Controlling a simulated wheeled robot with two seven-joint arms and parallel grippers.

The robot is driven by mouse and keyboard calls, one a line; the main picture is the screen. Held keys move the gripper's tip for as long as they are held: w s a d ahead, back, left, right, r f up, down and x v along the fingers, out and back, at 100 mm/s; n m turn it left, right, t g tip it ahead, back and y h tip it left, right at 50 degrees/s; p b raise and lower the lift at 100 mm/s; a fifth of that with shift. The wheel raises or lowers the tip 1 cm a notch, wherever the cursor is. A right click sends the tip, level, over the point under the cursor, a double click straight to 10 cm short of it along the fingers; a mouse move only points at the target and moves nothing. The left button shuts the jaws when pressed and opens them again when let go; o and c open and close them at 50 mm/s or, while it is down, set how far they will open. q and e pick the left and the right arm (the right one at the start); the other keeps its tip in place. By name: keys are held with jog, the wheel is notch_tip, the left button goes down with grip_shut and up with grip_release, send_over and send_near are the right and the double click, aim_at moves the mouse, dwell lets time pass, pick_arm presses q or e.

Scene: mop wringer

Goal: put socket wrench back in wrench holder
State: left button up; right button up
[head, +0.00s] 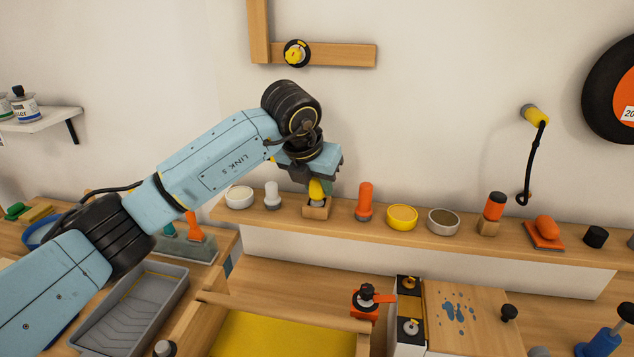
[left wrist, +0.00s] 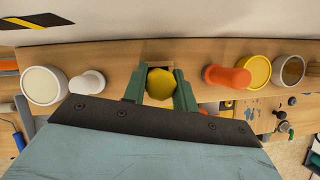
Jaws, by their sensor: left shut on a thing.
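My left gripper (head: 318,184) reaches over the back shelf and points down, shut on a yellow-handled tool, which I take to be the socket wrench (head: 316,190). The wrench is upright, with its lower end at a small wooden block, seemingly the wrench holder (head: 317,210). I cannot tell how deep it sits in the block. In the left wrist view the yellow handle end (left wrist: 161,84) shows between the green fingers (left wrist: 160,90). The holder is mostly hidden there. My right gripper is not in view.
On the shelf (head: 290,217), a white cylinder (head: 272,196) and a white bowl (head: 239,197) stand left of the holder. An orange cylinder (head: 365,203) and a yellow bowl (head: 402,217) stand right. A wooden bracket (head: 340,54) is on the wall above.

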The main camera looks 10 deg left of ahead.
pick_arm(q)
jog(key=o, duration=1)
jog(key=shift+f, duration=0.1)
